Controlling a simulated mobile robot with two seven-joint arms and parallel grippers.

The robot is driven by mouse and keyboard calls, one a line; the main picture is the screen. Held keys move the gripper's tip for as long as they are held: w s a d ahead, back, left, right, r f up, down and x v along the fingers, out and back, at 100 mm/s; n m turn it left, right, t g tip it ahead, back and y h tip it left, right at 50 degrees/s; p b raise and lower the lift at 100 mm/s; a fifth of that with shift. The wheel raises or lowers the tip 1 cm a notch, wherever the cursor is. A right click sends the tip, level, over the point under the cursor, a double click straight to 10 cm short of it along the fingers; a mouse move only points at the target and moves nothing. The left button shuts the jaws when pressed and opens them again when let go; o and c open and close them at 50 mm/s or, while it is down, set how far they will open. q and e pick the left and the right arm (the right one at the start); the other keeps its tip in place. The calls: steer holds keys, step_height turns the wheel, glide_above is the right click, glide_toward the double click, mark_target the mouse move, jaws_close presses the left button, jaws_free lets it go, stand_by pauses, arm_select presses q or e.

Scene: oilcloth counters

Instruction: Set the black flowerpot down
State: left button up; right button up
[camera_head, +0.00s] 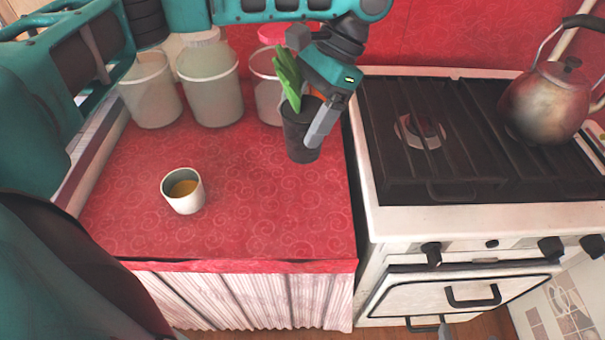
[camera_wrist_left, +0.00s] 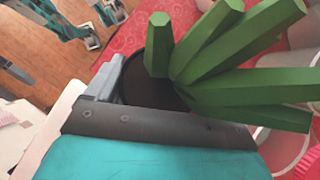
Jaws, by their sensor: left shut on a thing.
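The black flowerpot (camera_head: 298,135) with a green plant is at the right side of the red counter (camera_head: 265,215), close to the stove edge. It looks upright; whether its base touches the counter I cannot tell. My left gripper (camera_head: 318,122) is shut on the pot's rim and wall from the right. In the left wrist view the pot's dark rim and soil (camera_wrist_left: 145,85) are between the jaws, with thick green leaves (camera_wrist_left: 225,55) over them. My right gripper is not seen clearly in either view.
Pale containers (camera_head: 210,85) stand along the back of the counter, one of them just behind the pot. A white cup (camera_head: 183,190) with brownish contents stands front left. The stove (camera_head: 450,140) with a kettle (camera_head: 548,105) adjoins on the right. The counter's front middle is clear.

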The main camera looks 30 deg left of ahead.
arm_select(q)
steer(key=a+r+m, duration=0.1)
steer(key=r+m+t+y+p, duration=0.1)
steer(key=r+m, duration=0.1)
steer(key=w+a+r+m, duration=0.1)
steer(key=r+m, duration=0.1)
steer(key=shift+a+t+y, duration=0.3)
steer(key=shift+y, duration=0.1)
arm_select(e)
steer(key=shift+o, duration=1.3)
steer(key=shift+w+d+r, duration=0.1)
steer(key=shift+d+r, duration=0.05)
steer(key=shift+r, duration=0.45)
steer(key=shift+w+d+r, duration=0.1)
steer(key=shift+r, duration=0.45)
arm_select(q)
steer(key=shift+s+a+r+m+p, duration=0.1)
steer(key=shift+a+r+m+p, duration=0.2)
steer(key=shift+m, duration=0.1)
steer(key=shift+f+t, duration=0.3)
step_height(320, 180, down, 15)
steer(key=b, duration=0.3)
steer(key=shift+r, duration=0.15)
steer(key=shift+f+b, duration=0.55)
steer(key=shift+f, duration=1.85)
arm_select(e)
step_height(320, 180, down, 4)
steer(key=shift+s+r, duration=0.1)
arm_select(q)
steer(key=o, duration=1.1)
